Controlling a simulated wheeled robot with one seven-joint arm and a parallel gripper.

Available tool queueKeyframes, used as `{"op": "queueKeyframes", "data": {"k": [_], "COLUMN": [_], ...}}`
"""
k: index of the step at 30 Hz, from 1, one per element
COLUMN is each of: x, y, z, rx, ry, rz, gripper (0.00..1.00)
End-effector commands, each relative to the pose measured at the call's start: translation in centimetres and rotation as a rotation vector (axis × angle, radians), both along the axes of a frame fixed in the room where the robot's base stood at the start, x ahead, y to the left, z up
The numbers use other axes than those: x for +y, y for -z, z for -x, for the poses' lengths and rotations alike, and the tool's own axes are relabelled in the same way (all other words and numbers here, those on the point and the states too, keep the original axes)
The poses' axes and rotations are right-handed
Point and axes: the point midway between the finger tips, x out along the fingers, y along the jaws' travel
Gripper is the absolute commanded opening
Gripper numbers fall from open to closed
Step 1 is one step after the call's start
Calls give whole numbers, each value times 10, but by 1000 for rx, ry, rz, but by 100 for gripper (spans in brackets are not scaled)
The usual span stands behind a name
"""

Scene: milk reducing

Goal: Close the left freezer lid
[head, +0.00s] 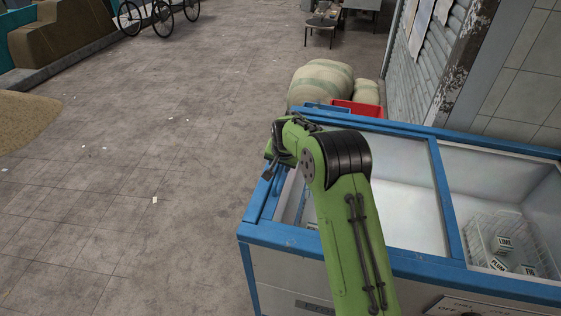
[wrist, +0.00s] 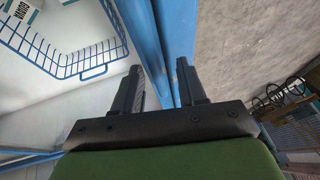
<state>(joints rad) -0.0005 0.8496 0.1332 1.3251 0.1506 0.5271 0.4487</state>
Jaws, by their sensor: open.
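The chest freezer (head: 257,262) has a blue rim and two sections divided by a blue bar (head: 447,205). The right section is open. The left section (head: 405,205) shows a pale interior, but my arm covers much of it, and I cannot clearly tell its lid from the frame. My gripper (head: 272,165) is over the freezer's left end, partly hidden by my wrist. In the wrist view my gripper (wrist: 160,72) is open, with blue bars (wrist: 173,35) running in line with the space between its fingers. I cannot tell whether the fingers touch them.
A wire basket (head: 505,240) with several labelled tubs sits in the right section. A wire basket (wrist: 75,58) also shows in the wrist view. Sacks (head: 322,80) and a red crate (head: 357,108) stand behind the freezer.

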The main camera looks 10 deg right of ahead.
Motion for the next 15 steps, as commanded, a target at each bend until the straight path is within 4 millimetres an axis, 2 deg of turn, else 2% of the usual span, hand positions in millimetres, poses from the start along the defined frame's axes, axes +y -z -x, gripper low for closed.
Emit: {"op": "queueKeyframes", "data": {"k": [5, 15], "x": [0, 1], "y": [-29, -115], "z": [12, 52], "rx": [-3, -5], "ry": [0, -1], "rz": [0, 0], "gripper": [41, 41]}}
